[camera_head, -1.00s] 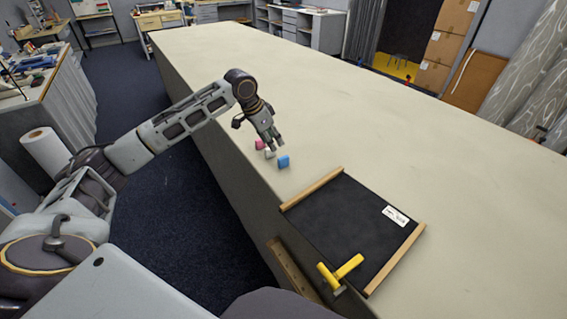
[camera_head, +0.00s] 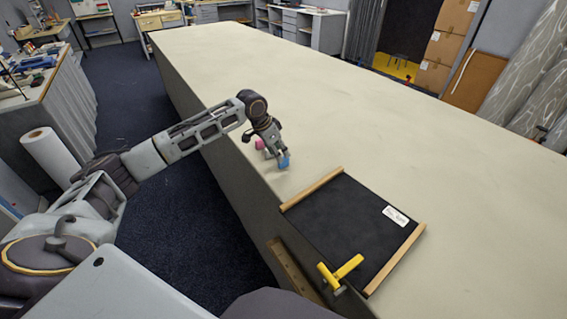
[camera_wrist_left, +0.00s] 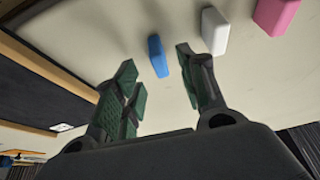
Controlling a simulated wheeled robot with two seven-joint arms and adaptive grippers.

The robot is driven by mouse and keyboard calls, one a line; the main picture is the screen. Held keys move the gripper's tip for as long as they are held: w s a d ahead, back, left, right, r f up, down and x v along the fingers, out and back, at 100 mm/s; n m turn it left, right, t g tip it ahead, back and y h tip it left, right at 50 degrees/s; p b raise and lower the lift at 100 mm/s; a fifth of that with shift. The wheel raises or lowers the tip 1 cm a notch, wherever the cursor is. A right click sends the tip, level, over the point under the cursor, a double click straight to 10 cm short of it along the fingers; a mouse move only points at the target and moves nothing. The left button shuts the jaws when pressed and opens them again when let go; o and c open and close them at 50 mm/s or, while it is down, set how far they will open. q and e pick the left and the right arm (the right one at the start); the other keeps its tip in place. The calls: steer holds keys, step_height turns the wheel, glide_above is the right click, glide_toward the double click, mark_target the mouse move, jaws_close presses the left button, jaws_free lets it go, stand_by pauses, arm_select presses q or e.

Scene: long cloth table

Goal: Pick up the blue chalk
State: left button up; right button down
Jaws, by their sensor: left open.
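The blue chalk (camera_head: 284,161) stands on the cloth table near its left edge, partly hidden by my left gripper (camera_head: 281,155) in the head view. In the left wrist view the blue chalk (camera_wrist_left: 158,56) lies ahead of the fingertips, roughly in line with the gap between the fingers, closer to the right finger. My left gripper (camera_wrist_left: 158,72) is open and empty there. A white chalk (camera_wrist_left: 215,31) and a pink chalk (camera_wrist_left: 275,14) are to the right of it. The pink chalk (camera_head: 260,144) also shows in the head view. My right gripper is not in view.
A black board with wooden edges (camera_head: 345,218) lies in front of the chalks, with a white label (camera_head: 396,216) on it. A yellow T-shaped object (camera_head: 341,271) lies at its near edge. The table (camera_head: 400,130) is clear to the right and behind.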

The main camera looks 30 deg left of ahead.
mark_target(284, 162)
arm_select(q)
steer(key=shift+w+d+f, duration=0.1)
steer(key=shift+f, duration=0.45)
steer(key=x, duration=0.2)
steer(key=shift+w+d+f, duration=0.1)
steer(key=shift+f, duration=0.3)
steer(key=shift+w+d+f, duration=0.1)
steer(key=shift+w+f, duration=0.05)
steer(key=shift+f, duration=0.4)
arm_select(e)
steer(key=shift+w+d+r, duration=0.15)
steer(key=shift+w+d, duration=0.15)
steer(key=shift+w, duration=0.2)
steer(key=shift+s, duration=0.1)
arm_select(q)
jaws_close()
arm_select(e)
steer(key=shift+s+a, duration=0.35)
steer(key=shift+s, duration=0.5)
